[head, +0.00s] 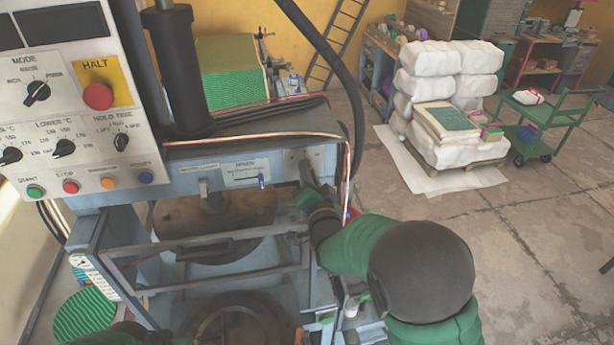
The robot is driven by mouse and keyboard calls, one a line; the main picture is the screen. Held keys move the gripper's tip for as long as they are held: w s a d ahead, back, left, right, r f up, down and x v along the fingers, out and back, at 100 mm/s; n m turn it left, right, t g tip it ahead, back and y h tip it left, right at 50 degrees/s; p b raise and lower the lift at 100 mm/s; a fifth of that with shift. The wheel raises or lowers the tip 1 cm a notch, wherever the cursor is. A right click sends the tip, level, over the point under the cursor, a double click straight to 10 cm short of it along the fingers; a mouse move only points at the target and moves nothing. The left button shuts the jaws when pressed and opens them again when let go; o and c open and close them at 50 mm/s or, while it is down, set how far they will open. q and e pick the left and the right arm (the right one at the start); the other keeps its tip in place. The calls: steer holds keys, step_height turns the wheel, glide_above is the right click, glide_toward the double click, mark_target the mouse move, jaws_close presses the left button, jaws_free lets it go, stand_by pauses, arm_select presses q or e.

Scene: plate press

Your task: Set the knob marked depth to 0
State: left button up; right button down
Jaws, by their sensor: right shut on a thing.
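The front beam of the press (180,172) carries a small plate at its right end. My right gripper (306,172) reaches up to that plate and is shut on a small knob there, taken to be the depth knob. The fingers hide most of the knob, so its pointer and setting cannot be read. A slider with a blue handle (261,181) sits on a white scale plate to the left of the gripper. Part of my left arm shows at the bottom left edge; its gripper is not in view.
A control panel (70,105) with several black knobs, a red HALT button (97,96) and coloured buttons stands at the left. The press's open bar frame (230,240) lies below the beam. A pallet of white sacks (445,90) and a green cart (545,125) stand farther back.

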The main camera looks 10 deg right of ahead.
steer(key=n+b, duration=0.2)
steer(key=n, duration=0.4)
steer(key=n+b, duration=0.3)
steer(key=n, duration=0.3)
steer(key=n+b, duration=0.3)
steer(key=n, duration=0.4)
steer(key=shift+a+r, duration=0.15)
steer(key=shift+r, duration=0.25)
steer(key=c, duration=1.5)
jaws_free()
steer(key=shift+f, duration=0.1)
steer(key=shift+o, duration=0.2)
steer(key=shift+a+f, duration=0.1)
steer(key=shift+a, duration=0.05)
steer(key=shift+s+b, duration=0.1)
steer(key=shift+b, duration=0.2)
